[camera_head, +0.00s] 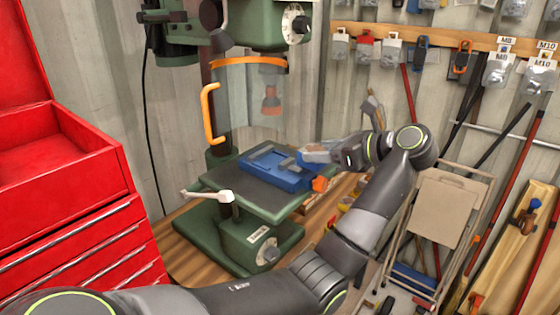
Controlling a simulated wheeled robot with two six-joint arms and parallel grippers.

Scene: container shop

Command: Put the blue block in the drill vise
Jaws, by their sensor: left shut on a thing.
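The blue drill vise (262,160) lies on the dark green drill press table (228,191), its slot facing up. My left gripper (297,161) reaches in from the right, low over the right part of the vise. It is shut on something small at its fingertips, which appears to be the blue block. The block is hard to make out against the blue vise, and I cannot tell whether it touches the vise. An orange piece (320,184) shows at the vise's right end. My right gripper is not in view.
A clear guard (244,95) with an orange handle (209,113) hangs above the vise. A white-tipped lever (208,195) sticks out at the table's left. A red tool cabinet (75,215) stands at left. A folded step stool (440,207) stands at right, below hanging tools.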

